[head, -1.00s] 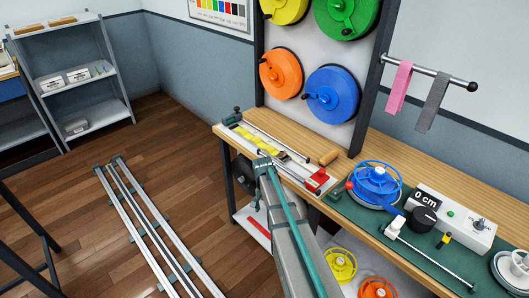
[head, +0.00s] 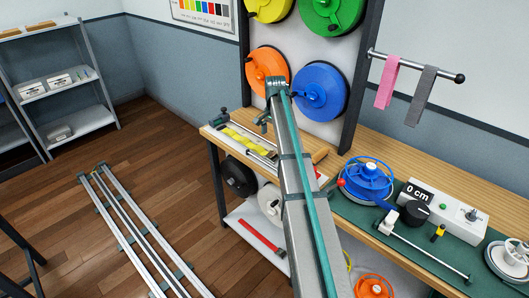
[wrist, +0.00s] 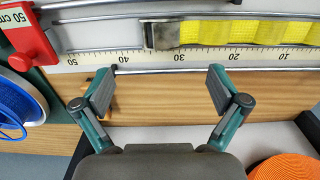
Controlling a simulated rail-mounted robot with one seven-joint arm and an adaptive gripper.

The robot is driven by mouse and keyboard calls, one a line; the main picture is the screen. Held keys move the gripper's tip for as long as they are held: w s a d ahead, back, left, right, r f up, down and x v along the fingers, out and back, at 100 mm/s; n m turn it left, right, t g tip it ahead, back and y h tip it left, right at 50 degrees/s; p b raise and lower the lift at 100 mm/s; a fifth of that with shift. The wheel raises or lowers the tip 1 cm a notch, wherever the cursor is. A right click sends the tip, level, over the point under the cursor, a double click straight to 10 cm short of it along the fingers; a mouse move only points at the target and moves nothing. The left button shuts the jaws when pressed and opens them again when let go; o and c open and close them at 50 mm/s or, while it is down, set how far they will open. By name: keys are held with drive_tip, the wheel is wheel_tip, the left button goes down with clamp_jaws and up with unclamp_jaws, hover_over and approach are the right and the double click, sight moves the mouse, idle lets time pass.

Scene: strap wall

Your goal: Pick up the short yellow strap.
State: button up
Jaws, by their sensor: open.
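A yellow strap (head: 246,138) lies flat along the measuring bench on the wooden worktop, partly hidden by my arm. In the wrist view it shows at the upper right (wrist: 245,33), along the ruler scale, with its left end at a metal clip (wrist: 163,36). It runs out of the picture on the right. My gripper (wrist: 159,91) is open and empty, its fingers apart, on the near side of the ruler's edge with the strap beyond. In the head view my gripper (head: 263,122) is small, near the bench.
A red stop block (wrist: 27,35) sits at the ruler's left end. A thin metal rod (wrist: 210,69) runs along the ruler's near edge. A blue reel (head: 366,180) and a control box (head: 440,210) stand to the right. Pink (head: 391,84) and grey (head: 420,96) straps hang above.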

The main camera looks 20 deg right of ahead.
sight(273, 153)
drive_tip(key=shift+w+a+f+p, duration=0.1)
drive_tip(key=shift+f+p, duration=1.3)
drive_tip(key=shift+f, duration=2.85)
drive_tip(key=shift+c, duration=0.3)
drive_tip(key=c, duration=1.4)
drive_tip(key=shift+r, duration=0.1)
